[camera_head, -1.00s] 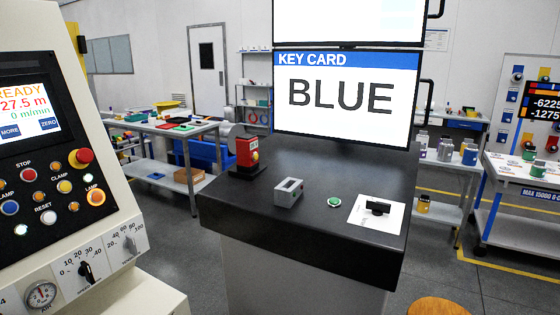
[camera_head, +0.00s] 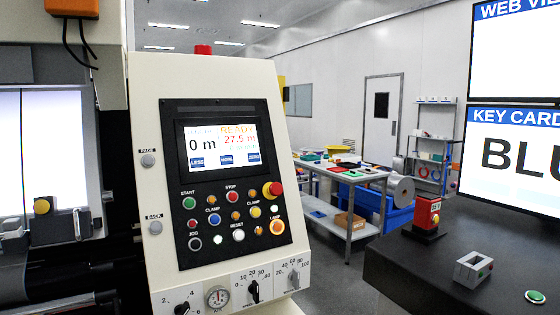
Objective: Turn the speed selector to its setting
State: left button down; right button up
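The middle knob (camera_head: 253,290) has a scale from 0 to 40, and the right knob (camera_head: 295,279) has a scale up to 100. The left knob (camera_head: 182,308) is partly cut off by the picture's bottom edge. The captions under the knobs are too small to read, so I cannot tell for sure which is the speed selector. The panel's screen (camera_head: 224,147) shows READY, 0 m and 27.5. Neither of my grippers is in view.
Lit push buttons and a red mushroom button (camera_head: 272,189) are above. A dark desk (camera_head: 430,262) with a red device (camera_head: 426,214) and a key card monitor (camera_head: 515,150) stands at right.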

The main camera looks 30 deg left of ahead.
aim_at(253, 289)
jog(key=u, duration=0.85)
